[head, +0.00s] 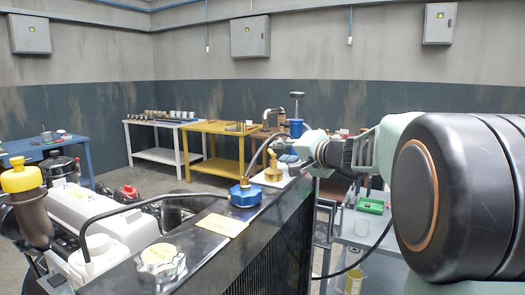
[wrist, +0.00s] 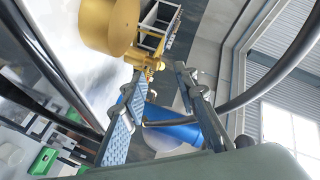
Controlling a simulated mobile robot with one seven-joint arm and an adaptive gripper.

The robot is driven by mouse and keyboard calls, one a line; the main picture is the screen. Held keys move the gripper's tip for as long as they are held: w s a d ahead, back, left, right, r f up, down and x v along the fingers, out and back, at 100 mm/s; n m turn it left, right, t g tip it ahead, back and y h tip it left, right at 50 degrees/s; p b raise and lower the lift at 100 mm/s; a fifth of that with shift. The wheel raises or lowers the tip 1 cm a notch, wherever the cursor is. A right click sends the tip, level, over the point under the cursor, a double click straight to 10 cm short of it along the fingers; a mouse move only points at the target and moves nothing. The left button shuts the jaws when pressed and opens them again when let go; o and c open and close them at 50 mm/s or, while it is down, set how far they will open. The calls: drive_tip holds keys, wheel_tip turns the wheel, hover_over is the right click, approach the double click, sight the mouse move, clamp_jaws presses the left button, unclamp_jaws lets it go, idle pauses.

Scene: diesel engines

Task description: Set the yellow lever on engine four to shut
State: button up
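An engine (head: 265,240) with a dark radiator-like side fills the lower middle of the head view. On its top are a blue cap (head: 244,194), a silver cap (head: 161,263), a yellow plate (head: 222,225) and a brass-yellow fitting (head: 273,173). I cannot make out a yellow lever for certain, nor the engine's number. My gripper (head: 286,162) is small beside the brass fitting. In the wrist view my gripper (wrist: 161,72) has its fingers apart with nothing held between them.
A blue cylinder (wrist: 175,128) shows behind the fingers, and dark curved hoses cross the wrist view. A yellow table (head: 218,129), a white table (head: 158,125) and a blue table (head: 40,149) stand at the back. A grey bench (head: 360,232) stands on the right.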

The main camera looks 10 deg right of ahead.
sight(270, 151)
drive_tip(key=p+x, duration=0.1)
drive_tip(key=x, duration=0.5)
drive_tip(key=shift+w+a+f, duration=0.1)
drive_tip(key=shift+w+a, duration=0.05)
drive_tip(key=shift+w, duration=0.2)
drive_tip(key=shift+c, duration=0.3)
clamp_jaws()
